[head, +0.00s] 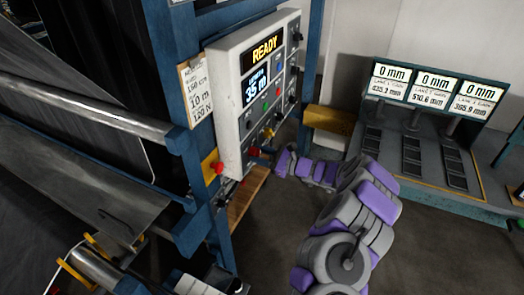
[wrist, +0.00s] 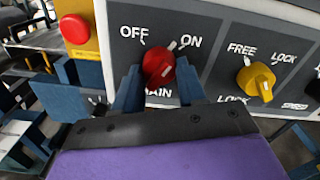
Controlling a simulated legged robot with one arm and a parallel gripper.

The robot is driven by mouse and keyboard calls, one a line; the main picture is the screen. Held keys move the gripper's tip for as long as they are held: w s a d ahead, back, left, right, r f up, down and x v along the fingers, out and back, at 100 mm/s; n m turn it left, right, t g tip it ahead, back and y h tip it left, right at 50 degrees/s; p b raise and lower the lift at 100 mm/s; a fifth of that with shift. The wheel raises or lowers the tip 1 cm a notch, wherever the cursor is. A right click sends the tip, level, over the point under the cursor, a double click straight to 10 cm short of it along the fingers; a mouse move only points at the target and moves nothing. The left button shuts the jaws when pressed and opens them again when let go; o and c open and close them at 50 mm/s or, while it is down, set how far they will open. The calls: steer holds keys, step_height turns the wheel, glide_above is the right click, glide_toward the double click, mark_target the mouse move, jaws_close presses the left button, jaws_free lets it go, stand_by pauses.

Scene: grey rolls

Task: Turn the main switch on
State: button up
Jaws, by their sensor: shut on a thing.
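The main switch is a red rotary knob (wrist: 158,66) on the dark panel, marked MAIN below, OFF at upper left and ON at upper right. In the wrist view its white mark leans up and right, toward the ON side. My gripper (wrist: 158,84) has its two blue fingers on either side of the knob and is shut on it. In the head view my gripper (head: 264,153) reaches the lower edge of the light grey control box (head: 227,100); the knob is hard to make out there. The box's display (head: 265,47) reads READY.
A yellow knob (wrist: 256,80) marked FREE and LOCK sits right of the switch. A red mushroom button (wrist: 74,28) on a yellow plate is close on the left. Blue frame posts (head: 176,110) stand beside the box. A console with several displays (head: 433,88) stands at right.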

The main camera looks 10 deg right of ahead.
steer(key=shift+r+m+p, duration=0.15)
steer(key=shift+m+p, duration=0.6)
steer(key=shift+m, duration=0.95)
steer(key=shift+w+r+m, duration=0.1)
steer(key=shift+m, duration=0.2)
steer(key=o, duration=1.1)
steer(key=shift+w+a, duration=0.1)
steer(key=shift+a, duration=0.05)
steer(key=shift+c, duration=0.2)
steer(key=shift+f, duration=0.2)
steer(key=v, duration=1.7)
steer(key=shift+d, duration=0.25)
